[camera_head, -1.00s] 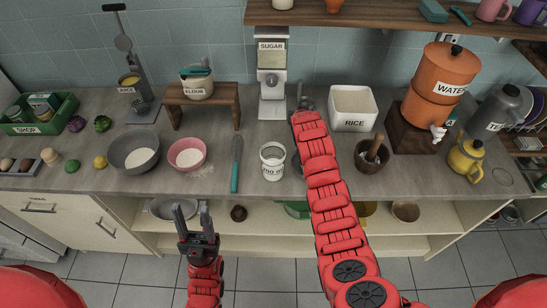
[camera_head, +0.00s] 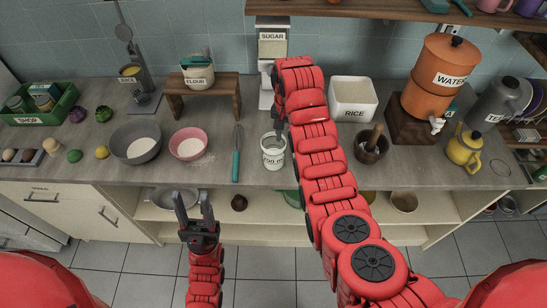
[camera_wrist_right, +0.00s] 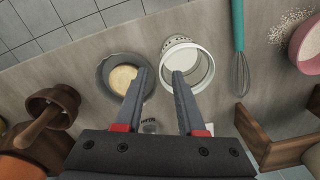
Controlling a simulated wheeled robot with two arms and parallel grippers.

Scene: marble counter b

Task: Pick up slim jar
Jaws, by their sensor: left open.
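I cannot single out the slim jar with certainty. A small dark thing with a light label (camera_wrist_right: 150,126) shows between the fingers in the right wrist view, mostly hidden by the gripper body. My right gripper (camera_wrist_right: 159,74) is open above the counter, its fingers pointing down. Its fingertips overlap a grey round vessel with tan contents (camera_wrist_right: 112,75) and the white lettered cup (camera_wrist_right: 196,63) in that view. The cup also stands in the head view (camera_head: 273,157), beside my right arm. My left gripper (camera_head: 193,195) is open and empty in front of the counter.
The sugar dispenser (camera_head: 272,48) stands behind my right arm. A rice bin (camera_head: 353,105), a mortar (camera_head: 370,150) and an orange water urn (camera_head: 440,75) are to the right. A whisk (camera_head: 237,155), pink bowl (camera_head: 188,142) and wooden stand (camera_head: 210,84) are to the left.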

